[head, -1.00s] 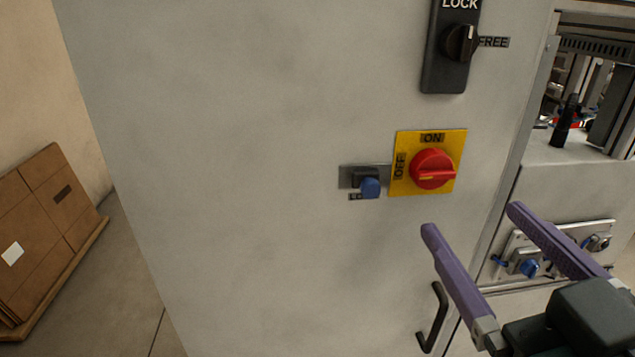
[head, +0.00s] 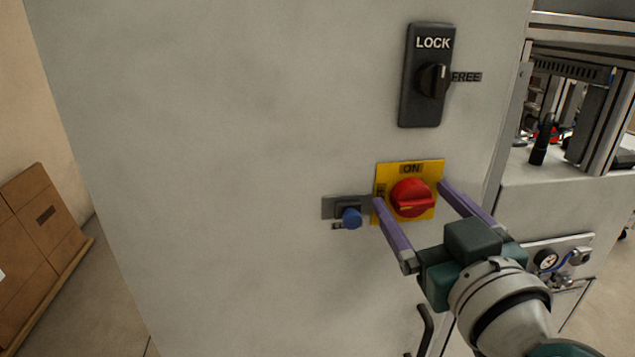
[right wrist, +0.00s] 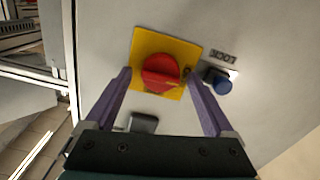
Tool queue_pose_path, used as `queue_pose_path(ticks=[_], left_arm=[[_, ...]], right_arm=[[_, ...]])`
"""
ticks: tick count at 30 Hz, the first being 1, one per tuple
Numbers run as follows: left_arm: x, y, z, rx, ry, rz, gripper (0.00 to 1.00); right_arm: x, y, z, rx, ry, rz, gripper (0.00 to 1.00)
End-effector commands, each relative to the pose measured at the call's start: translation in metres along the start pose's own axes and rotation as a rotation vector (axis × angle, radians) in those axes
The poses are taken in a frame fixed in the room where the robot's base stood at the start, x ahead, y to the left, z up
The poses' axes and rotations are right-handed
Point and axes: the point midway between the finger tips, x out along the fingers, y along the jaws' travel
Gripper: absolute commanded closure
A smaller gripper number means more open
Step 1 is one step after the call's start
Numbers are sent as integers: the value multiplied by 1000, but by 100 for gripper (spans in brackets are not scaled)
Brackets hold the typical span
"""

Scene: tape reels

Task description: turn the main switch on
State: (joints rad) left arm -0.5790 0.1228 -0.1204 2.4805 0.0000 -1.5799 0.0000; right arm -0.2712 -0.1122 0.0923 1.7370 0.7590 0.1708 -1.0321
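The main switch is a red rotary knob (head: 411,198) on a yellow plate (head: 408,168) marked ON at the top and OFF at the left, fixed to a grey cabinet door. Its raised grip lies roughly horizontal in the head view. My right gripper (head: 408,192) is open, with its purple fingers on either side of the knob. In the right wrist view the knob (right wrist: 160,73) shows between and beyond the fingertips, and nothing is held. Whether the fingers touch the plate I cannot tell. My left gripper is not in view.
A small blue knob (head: 351,218) sits just left of the yellow plate, near the left finger. A black LOCK/FREE switch (head: 421,105) is above. A black door handle (head: 424,330) is below. Cardboard boxes (head: 38,240) stand at the far left.

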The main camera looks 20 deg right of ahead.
Motion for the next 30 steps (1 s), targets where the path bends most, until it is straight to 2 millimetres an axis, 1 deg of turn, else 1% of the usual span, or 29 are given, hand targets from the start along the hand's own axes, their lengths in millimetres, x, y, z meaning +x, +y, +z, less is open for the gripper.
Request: queue_pose_path(ticks=[1,2,22,30], left_arm=[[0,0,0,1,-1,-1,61],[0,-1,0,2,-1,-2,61],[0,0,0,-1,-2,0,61],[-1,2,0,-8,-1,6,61]], right_arm=[[0,0,0,0,0,0,18],[0,0,0,0,0,0,21],[0,0,0,0,1,0,97],[0,0,-1,25,1,0,97]])
